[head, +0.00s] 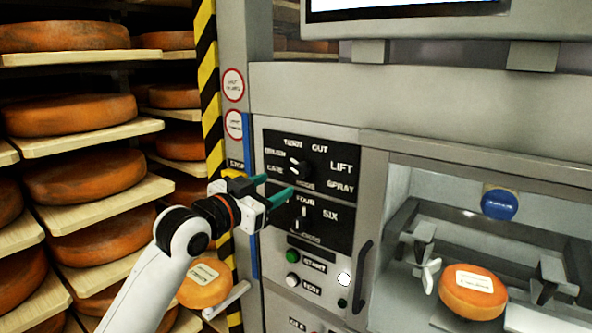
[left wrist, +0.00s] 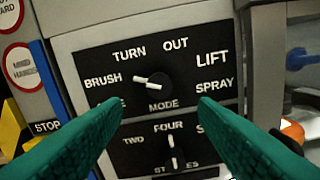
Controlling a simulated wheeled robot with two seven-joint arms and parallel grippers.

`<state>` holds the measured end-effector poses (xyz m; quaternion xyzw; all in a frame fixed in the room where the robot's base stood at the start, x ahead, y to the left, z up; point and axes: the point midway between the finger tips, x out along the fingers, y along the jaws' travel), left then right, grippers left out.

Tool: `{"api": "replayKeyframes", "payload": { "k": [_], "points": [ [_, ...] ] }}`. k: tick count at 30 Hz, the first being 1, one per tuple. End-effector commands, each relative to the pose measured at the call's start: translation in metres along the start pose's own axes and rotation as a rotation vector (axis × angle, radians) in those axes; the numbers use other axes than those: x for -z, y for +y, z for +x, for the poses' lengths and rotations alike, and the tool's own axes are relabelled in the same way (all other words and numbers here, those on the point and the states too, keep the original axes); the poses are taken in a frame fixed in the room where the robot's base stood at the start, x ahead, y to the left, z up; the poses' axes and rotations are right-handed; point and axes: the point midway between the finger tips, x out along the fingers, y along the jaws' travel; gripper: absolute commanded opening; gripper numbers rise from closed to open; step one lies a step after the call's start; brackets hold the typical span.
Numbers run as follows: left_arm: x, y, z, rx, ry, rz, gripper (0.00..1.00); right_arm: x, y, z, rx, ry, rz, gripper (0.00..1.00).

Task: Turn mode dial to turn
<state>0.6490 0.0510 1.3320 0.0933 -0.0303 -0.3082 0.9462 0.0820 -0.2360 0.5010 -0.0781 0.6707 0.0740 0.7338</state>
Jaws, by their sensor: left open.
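The mode dial (head: 297,169) is a black knob with a white pointer on the black panel (head: 342,150). In the left wrist view the dial (left wrist: 154,85) has its white pointer toward the left, at the BRUSH label (left wrist: 103,81). The TURN label (left wrist: 129,55) is above and left of the dial, with OUT, LIFT and SPRAY further right. My left gripper (head: 277,187) is open and empty in front of the panel, its green fingers (left wrist: 160,102) spread to either side below the dial. It appears apart from the dial. My right gripper is not in view.
A lower dial (left wrist: 173,154) labelled TWO, FOUR and more sits below the mode dial. The green START button (head: 292,256) and a white button are lower. A dark handle (head: 362,275) stands right of the panel. Shelves of cheese wheels (head: 85,180) fill the left.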

Motion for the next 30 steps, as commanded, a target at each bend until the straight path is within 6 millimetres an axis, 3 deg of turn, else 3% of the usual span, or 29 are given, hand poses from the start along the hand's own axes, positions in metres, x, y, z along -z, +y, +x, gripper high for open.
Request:
{"api": "replayKeyframes", "payload": {
  "k": [6,12,18,26,30],
  "points": [
    [-0.004,0.001,0.047,0.001,0.002,-0.004,0.54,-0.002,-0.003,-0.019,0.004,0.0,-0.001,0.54],
    [-0.002,0.001,0.076,0.0,0.002,-0.004,0.54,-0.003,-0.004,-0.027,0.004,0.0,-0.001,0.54],
    [0.0,0.0,0.088,0.0,0.001,-0.001,0.54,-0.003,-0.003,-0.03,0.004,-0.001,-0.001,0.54],
    [0.001,0.0,0.089,-0.001,0.001,-0.001,0.54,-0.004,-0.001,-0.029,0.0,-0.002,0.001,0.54],
    [0.001,0.0,0.088,-0.001,0.001,-0.001,0.34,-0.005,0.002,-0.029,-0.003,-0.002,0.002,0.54]
  ]
}}
